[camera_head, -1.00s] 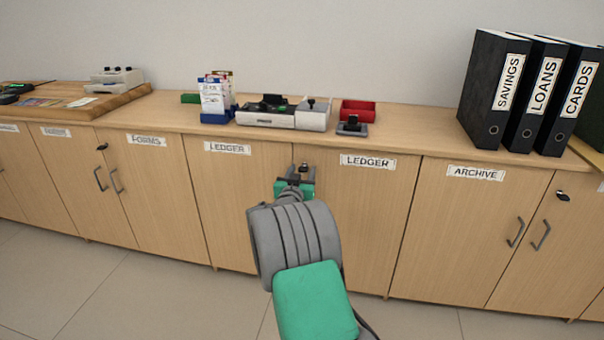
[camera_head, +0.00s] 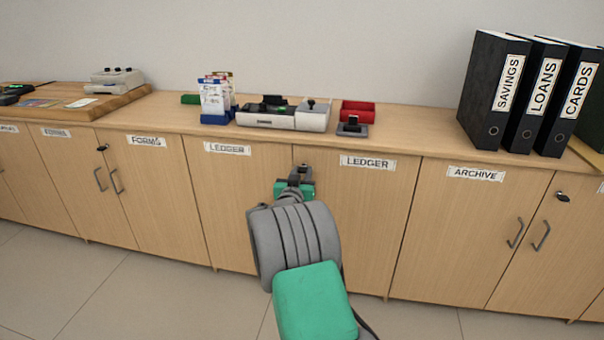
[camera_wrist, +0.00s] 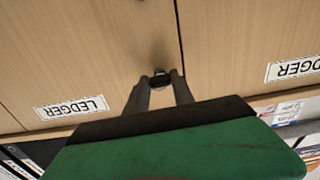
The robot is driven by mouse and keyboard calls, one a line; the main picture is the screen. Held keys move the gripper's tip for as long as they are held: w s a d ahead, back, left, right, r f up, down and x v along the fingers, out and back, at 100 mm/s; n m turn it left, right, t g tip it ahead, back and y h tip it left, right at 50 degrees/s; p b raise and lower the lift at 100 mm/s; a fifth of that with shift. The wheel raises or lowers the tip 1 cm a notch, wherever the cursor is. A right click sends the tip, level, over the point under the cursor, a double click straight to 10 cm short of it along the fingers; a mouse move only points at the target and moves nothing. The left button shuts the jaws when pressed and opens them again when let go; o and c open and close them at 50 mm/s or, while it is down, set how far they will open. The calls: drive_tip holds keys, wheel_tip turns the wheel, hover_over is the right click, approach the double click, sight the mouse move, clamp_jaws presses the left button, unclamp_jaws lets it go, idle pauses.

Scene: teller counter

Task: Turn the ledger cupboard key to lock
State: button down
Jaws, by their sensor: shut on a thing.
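The ledger cupboard has two light wood doors (camera_head: 352,230) labelled LEDGER. Its lock (camera_wrist: 159,75) shows as a small dark round fitting near the seam between the doors in the wrist view. My gripper (camera_head: 303,172) is at the top of this seam, just below the counter edge. In the wrist view its two grey fingers (camera_wrist: 159,84) reach to the lock from either side, shut on the key. The key is mostly hidden between the fingertips, so its angle cannot be read.
The counter top (camera_head: 400,133) overhangs close above my gripper. A red tray (camera_head: 358,109), a grey device (camera_head: 268,115) and black binders (camera_head: 494,95) stand on it. The archive cupboard (camera_head: 475,230) is at right. The floor in front is clear.

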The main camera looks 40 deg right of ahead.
drive_tip(key=n+p, duration=0.2)
drive_tip(key=n, duration=0.2)
drive_tip(key=shift+r+n, duration=0.1)
drive_tip(key=shift+n, duration=0.3)
drive_tip(key=n+p, duration=0.1)
drive_tip(key=n, duration=0.2)
drive_tip(key=shift+n+p, duration=0.3)
drive_tip(key=shift+p, duration=0.05)
drive_tip(key=n+p, duration=0.3)
drive_tip(key=n, duration=0.2)
drive_tip(key=shift+n+p, duration=1.2)
drive_tip(key=shift+n, duration=0.9)
drive_tip(key=c, duration=1.1)
unclamp_jaws()
